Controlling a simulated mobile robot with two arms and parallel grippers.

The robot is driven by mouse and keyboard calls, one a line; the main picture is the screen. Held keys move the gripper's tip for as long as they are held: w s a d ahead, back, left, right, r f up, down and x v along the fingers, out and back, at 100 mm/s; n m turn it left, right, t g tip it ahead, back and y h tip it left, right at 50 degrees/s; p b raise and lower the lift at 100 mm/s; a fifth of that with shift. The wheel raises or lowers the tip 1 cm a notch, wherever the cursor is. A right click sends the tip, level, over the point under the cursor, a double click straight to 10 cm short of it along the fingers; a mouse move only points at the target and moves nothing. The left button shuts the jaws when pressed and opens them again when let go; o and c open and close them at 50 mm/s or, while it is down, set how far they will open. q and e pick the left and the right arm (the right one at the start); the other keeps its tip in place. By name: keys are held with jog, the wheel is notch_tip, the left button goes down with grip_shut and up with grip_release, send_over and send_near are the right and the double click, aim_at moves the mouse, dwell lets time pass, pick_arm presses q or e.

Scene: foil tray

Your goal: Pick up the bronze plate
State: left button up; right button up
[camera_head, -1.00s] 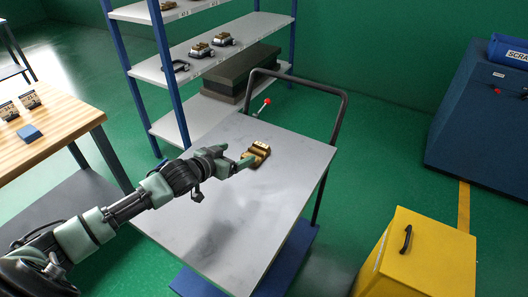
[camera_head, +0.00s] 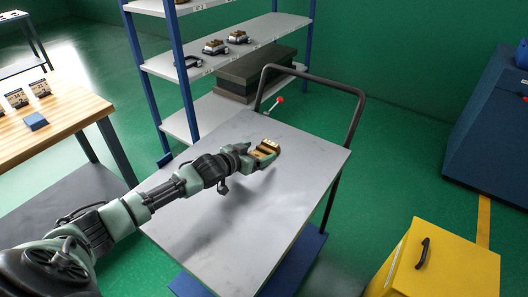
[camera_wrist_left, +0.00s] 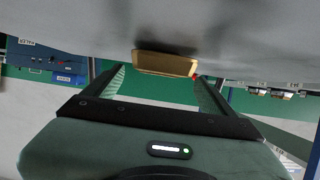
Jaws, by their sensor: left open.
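In the left wrist view the plate (camera_wrist_left: 165,64) appears ahead, between the two spread fingers (camera_wrist_left: 160,85). I cannot tell whether a finger touches it. The plate's near side is partly hidden by the gripper in the head view. My right gripper is not in view.
A shelf rack (camera_head: 220,60) with similar metal pieces stands behind. A wooden table (camera_head: 60,120) is at left, a yellow box (camera_head: 450,262) at lower right. Most of the cart top is clear.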

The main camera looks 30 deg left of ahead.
aim_at(264, 152)
pick_arm(q)
jog(key=x, duration=0.2)
jog(key=shift+w+f, duration=0.1)
jog(key=shift+w, duration=0.2)
jog(key=shift+s, duration=0.1)
jog(key=c, duration=1.8)
grip_shut()
